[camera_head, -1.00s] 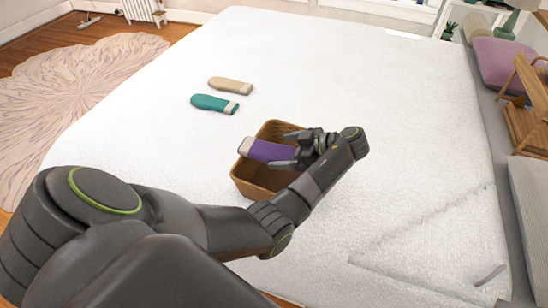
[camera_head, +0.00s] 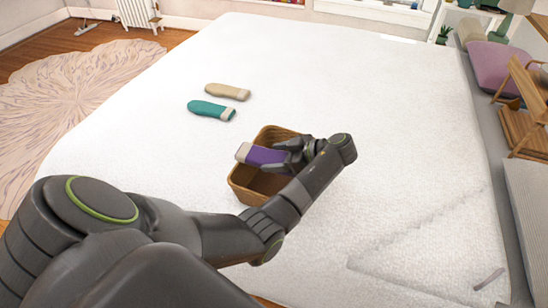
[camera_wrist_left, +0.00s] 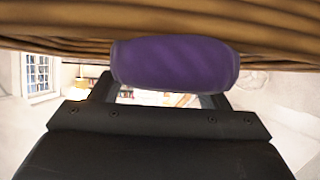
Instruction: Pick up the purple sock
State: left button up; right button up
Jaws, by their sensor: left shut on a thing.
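The purple sock (camera_head: 262,155) has a pale cuff that points left. It is in my left gripper (camera_head: 290,155), whose fingers are shut on it. In the head view the sock and gripper overlap the upper part of a brown wicker basket (camera_head: 247,190) on the white bed. In the left wrist view the sock (camera_wrist_left: 175,63) lies across between my fingers, with the basket's woven side (camera_wrist_left: 270,20) close along the top. I cannot tell whether the sock touches the basket. My right gripper is not in view.
A teal sock (camera_head: 208,109) and a beige sock (camera_head: 226,91) lie on the white bed (camera_head: 370,90) beyond the basket to the left. A wooden rack (camera_head: 530,100) stands at the far right.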

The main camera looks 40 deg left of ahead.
pick_arm(q)
jog(key=shift+r, duration=0.1)
jog(key=shift+r, duration=0.5)
notch_tip(320, 180, up, 17)
jog(key=p, duration=1.6)
jog(key=shift+f, duration=0.15)
jog(key=m+t+h+b, duration=0.1)
jog(key=m+t+b, duration=0.1)
jog(key=m+t, duration=0.7)
send_over(273, 156)
notch_tip(273, 156, down, 7)
notch_tip(273, 156, down, 6)
jog(key=b, duration=0.4)
jog(key=shift+f, duration=0.15)
